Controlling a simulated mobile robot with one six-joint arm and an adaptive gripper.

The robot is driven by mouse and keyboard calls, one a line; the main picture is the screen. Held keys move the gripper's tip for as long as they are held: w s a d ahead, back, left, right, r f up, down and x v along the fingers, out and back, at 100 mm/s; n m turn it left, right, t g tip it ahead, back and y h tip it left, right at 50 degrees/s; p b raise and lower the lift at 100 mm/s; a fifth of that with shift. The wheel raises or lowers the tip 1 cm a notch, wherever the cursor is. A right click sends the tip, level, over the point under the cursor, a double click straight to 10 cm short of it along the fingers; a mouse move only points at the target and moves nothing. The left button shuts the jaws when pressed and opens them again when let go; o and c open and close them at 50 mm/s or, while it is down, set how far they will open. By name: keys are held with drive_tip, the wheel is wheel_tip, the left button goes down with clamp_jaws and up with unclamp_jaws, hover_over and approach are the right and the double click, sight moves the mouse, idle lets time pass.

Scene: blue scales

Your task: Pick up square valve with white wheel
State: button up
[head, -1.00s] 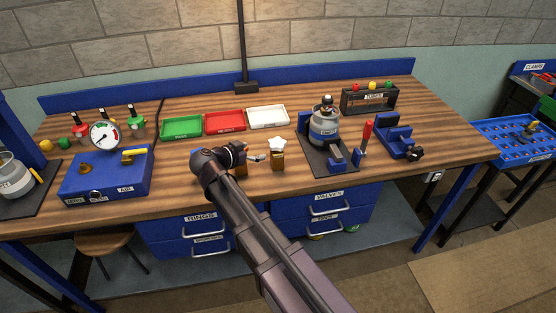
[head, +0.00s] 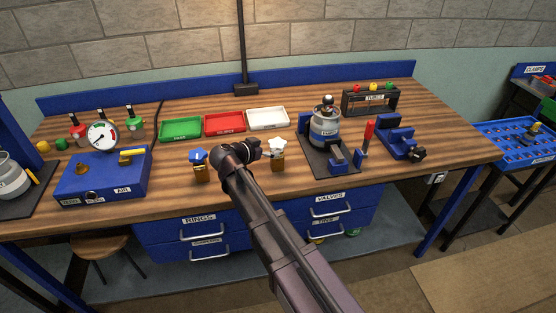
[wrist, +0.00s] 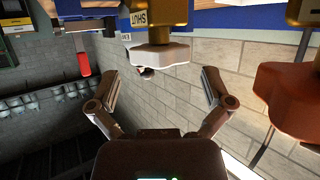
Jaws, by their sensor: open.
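The square valve with the white wheel (head: 278,145) stands upright on the bench, with a brass-coloured body below the wheel. My gripper (head: 258,150) is just left of it in the head view, partly hidden by my own arm. In the wrist view my gripper (wrist: 160,75) is open and empty. The white wheel (wrist: 156,55) appears upside down there, beyond and between the spread fingers, with the brass body above it. I see no contact.
A blue-wheeled valve (head: 199,158) stands left of my arm. In the wrist view a valve with a reddish-brown wheel (wrist: 290,88) is close on the right. A dark stand with a grey vessel (head: 325,128) is to the right. Green, red and white trays (head: 268,128) lie behind.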

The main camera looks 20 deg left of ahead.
sight(277, 142)
drive_tip(key=shift+b+x, duration=0.85)
drive_tip(key=shift+x, duration=1.6)
drive_tip(key=c, duration=1.1)
drive_tip(key=shift+r, duration=0.25)
wheel_tip(277, 142, up, 4)
drive_tip(key=p, duration=0.4)
drive_tip(key=shift+f, duration=0.15)
drive_tip(key=s+a+p, duration=0.1)
drive_tip(key=s+a, duration=0.2)
drive_tip(key=s, duration=1.2)
drive_tip(key=shift+s+a+r, duration=0.3)
drive_tip(key=shift+a+r, duration=0.05)
drive_tip(key=shift+r, duration=0.1)
